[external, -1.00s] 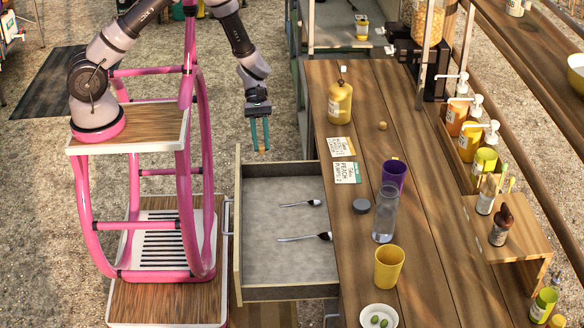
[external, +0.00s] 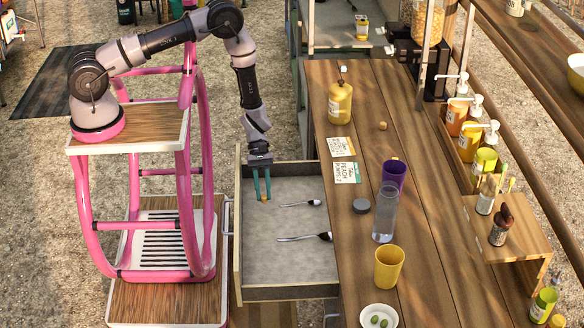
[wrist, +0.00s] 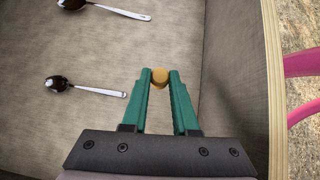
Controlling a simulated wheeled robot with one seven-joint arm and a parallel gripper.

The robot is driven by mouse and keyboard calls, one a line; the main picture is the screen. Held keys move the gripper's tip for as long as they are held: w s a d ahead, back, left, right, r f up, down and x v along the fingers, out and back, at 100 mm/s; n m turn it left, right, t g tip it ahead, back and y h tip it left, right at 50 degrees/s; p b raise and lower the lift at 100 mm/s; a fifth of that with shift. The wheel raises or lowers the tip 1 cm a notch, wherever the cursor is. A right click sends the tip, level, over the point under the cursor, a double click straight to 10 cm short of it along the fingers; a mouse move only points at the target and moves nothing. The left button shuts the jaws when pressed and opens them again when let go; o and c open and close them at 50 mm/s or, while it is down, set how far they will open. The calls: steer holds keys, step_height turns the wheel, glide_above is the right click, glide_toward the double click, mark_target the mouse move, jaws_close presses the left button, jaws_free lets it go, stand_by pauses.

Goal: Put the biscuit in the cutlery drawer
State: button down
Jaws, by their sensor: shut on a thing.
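My gripper (external: 263,196) is shut on the biscuit (external: 264,200), a small round tan piece at its green fingertips. In the wrist view the biscuit (wrist: 159,77) sits between the two fingertips (wrist: 160,82). The cutlery drawer (external: 285,292) is pulled open, with a grey floor and wooden walls. The gripper points down over the drawer's left part. I cannot tell the exact height of the biscuit above the drawer floor. Two spoons lie in the drawer, an upper one (external: 300,203) and a lower one (external: 304,238), both right of the gripper.
The drawer floor around the gripper is clear.

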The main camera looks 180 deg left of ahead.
steer(key=shift+f, duration=2.05)
steer(key=c, duration=0.7)
jaws_free()
steer(key=v, duration=1.2)
